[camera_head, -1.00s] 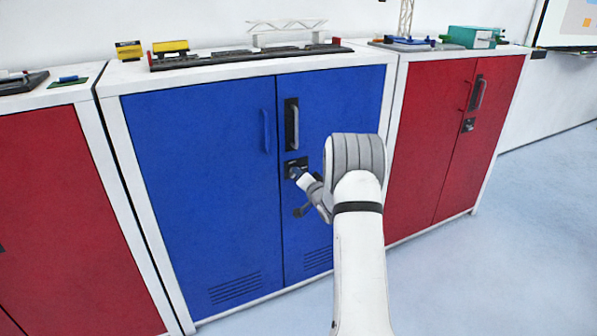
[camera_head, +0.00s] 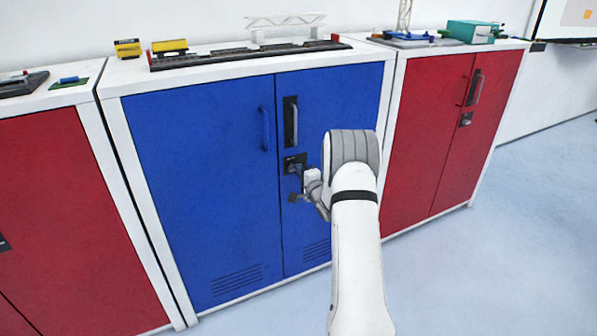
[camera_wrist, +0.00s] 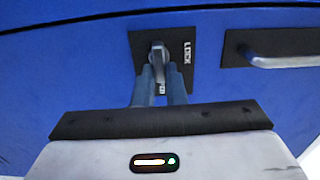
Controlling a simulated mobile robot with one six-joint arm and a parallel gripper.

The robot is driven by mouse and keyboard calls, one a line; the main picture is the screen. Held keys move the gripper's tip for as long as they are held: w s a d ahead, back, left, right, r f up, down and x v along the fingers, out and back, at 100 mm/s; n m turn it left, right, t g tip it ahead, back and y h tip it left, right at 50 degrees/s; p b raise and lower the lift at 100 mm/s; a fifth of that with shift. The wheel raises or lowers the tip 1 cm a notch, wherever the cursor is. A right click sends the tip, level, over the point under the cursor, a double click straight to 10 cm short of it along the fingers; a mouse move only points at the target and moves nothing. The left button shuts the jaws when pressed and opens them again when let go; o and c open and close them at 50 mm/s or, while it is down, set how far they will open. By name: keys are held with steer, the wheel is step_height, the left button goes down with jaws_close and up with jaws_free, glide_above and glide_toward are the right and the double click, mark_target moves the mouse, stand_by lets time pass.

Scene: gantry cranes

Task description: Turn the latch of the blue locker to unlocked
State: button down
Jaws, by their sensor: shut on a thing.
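The blue locker (camera_head: 205,185) stands in the middle of the head view with both doors shut. Its latch sits on a dark plate (camera_head: 294,160) on the right door, below the dark handle recess. In the wrist view the plate (camera_wrist: 136,45) bears the word LOCK, turned sideways, and other lettering is partly hidden. The grey latch lever (camera_wrist: 158,53) reaches down between my fingers. My gripper (camera_wrist: 160,78) is shut on the lever. In the head view my gripper (camera_head: 303,175) is at the plate, partly hidden by my wrist.
The door handle (camera_wrist: 285,47) is close by, right of the plate in the wrist view. Red lockers stand left (camera_head: 70,210) and right (camera_head: 425,130). Model pieces, including a yellow block (camera_head: 169,46), lie on top. Open floor (camera_head: 480,265) is at the right.

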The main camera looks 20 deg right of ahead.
stand_by(0.5)
steer(key=c, duration=1.5)
jaws_free()
steer(key=s+p, duration=0.1)
steer(key=s, duration=0.7)
steer(key=shift+d, duration=0.15)
steer(key=shift+w, duration=0.1)
